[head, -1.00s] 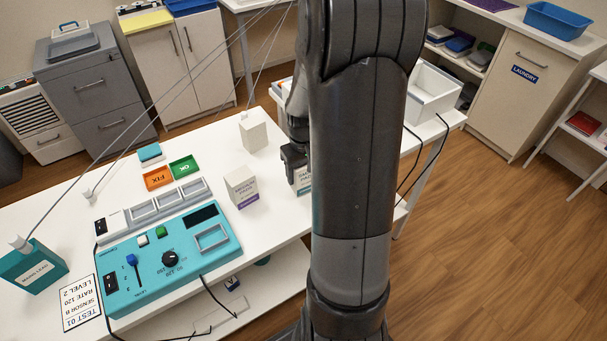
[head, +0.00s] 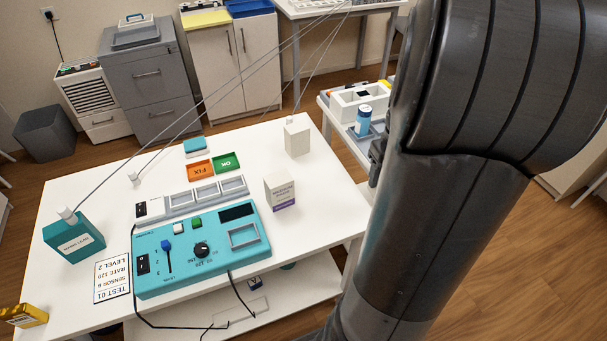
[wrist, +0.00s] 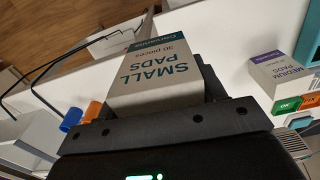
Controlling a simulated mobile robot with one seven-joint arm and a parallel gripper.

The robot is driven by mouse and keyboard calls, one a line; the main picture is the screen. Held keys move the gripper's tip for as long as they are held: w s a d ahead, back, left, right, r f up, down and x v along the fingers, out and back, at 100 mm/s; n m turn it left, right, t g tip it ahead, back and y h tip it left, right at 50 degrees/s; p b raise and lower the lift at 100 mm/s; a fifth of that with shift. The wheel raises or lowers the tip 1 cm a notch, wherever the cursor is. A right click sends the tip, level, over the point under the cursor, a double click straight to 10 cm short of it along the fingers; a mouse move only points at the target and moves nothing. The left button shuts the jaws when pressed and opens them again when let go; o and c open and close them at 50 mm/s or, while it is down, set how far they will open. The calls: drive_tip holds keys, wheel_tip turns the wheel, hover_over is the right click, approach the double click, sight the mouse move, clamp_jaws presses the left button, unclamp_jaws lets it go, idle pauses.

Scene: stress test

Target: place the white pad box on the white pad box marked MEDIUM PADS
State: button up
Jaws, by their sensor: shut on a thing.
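The white box marked SMALL PADS (wrist: 155,72), with teal lettering, is held between the fingers of my gripper (wrist: 158,80) in the wrist view. In the head view my gripper (head: 378,152) is mostly hidden behind my arm, and the held box cannot be seen there. The white box marked MEDIUM PADS (head: 280,191), with a purple band, stands upright on the white table, right of the teal device. It also shows at the right of the wrist view (wrist: 284,76), apart from the held box. Its top looks bare.
A side table with a blue bottle (head: 363,122) lies beyond the table's right end.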

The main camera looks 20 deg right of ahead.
drive_tip(key=w+a+r, duration=0.9)
drive_tip(key=a+r, duration=0.1)
drive_tip(key=a, duration=0.3)
hover_over(278, 178)
drive_tip(key=shift+n, duration=0.3)
drive_tip(key=shift+s+f, duration=0.1)
drive_tip(key=shift+f, duration=5.2)
drive_tip(key=shift+f, duration=0.1)
drive_tip(key=o, duration=1.1)
